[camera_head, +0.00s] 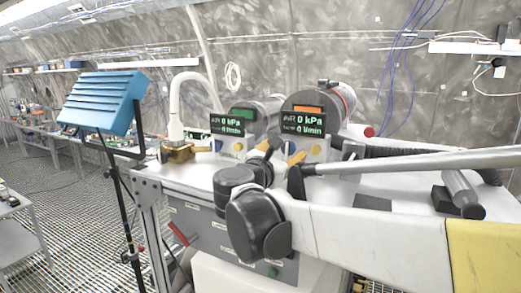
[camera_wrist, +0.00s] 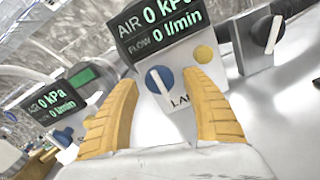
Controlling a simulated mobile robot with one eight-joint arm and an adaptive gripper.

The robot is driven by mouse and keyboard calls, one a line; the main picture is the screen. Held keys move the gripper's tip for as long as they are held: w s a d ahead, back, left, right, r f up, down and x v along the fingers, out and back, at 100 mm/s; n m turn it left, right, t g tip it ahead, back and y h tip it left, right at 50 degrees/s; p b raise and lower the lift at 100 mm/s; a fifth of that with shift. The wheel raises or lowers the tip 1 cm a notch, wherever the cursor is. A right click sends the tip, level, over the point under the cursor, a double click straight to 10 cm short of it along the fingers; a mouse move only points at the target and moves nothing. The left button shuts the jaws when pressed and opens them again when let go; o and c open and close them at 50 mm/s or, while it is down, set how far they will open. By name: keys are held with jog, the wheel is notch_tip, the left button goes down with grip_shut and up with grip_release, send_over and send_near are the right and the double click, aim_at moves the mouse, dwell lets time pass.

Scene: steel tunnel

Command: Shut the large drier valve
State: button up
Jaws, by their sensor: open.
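The large drier's valve is a blue knob with a white handle (camera_wrist: 160,80), on a white panel below a display (camera_wrist: 158,28) reading AIR 0 kPa and FLOW 0 l/min. Its label shows only "LA"; my gripper hides the rest. My gripper (camera_wrist: 158,84) is open, its yellow fingers on either side of the knob. I cannot tell whether they touch it. In the head view my gripper (camera_head: 284,151) is in front of the large drier's panel, under its display (camera_head: 303,124), and the knob is hard to make out.
A yellow button (camera_wrist: 204,54) is close to the right finger. To the left is a second drier display (camera_head: 228,124), also at 0, with its own blue knob (camera_wrist: 65,136). A brass fitting with a white hose (camera_head: 178,152) and a blue panel on a stand (camera_head: 104,102) are further left.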

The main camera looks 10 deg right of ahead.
jog(key=v, duration=1)
jog(key=shift+s+a, duration=0.2)
jog(key=shift+s, duration=0.15)
